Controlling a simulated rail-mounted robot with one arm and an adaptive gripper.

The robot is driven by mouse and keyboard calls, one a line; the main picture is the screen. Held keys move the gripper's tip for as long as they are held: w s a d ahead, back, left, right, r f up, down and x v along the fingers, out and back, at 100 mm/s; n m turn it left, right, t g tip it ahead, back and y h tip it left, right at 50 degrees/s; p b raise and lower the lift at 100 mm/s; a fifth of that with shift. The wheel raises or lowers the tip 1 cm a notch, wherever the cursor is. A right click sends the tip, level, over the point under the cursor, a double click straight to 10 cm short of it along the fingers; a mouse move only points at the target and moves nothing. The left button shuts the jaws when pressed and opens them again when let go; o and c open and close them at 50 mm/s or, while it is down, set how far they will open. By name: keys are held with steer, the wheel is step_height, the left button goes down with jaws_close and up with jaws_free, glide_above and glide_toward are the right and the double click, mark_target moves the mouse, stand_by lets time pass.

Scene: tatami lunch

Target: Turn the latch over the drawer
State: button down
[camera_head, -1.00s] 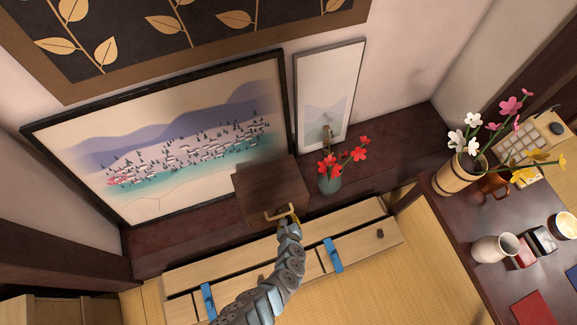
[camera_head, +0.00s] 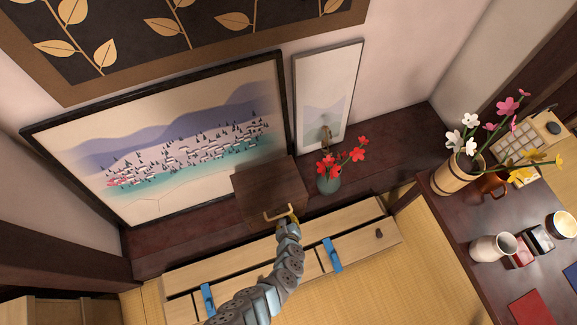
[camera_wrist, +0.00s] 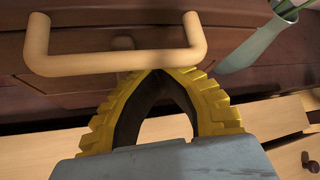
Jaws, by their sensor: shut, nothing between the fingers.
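A dark wooden box (camera_head: 268,188) with a drawer stands on the dark ledge. A pale bar handle (camera_head: 279,212) is on its front; the handle (camera_wrist: 115,63) spans the upper left of the wrist view. My gripper (camera_head: 291,219) is at the right end of the handle. In the wrist view, the yellow fingertips of my gripper (camera_wrist: 156,73) meet just below the handle bar, holding nothing. I cannot tell whether they touch it.
A teal vase (camera_head: 328,182) with red flowers stands just right of the box. A framed landscape (camera_head: 180,140) leans behind. A pale wooden bench (camera_head: 355,222) with blue strips lies in front. A dark table (camera_head: 445,205) with flowers and cups is at the right.

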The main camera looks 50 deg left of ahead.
steer(key=shift+s+a+r, duration=0.1)
steer(key=shift+a+r, duration=0.05)
steer(key=shift+a, duration=0.05)
steer(key=shift+r+p, duration=0.7)
steer(key=shift+p, duration=0.1)
steer(key=shift+s+r, duration=0.1)
steer(key=shift+v, duration=0.8)
steer(key=v, duration=0.6)
steer(key=shift+d, duration=0.35)
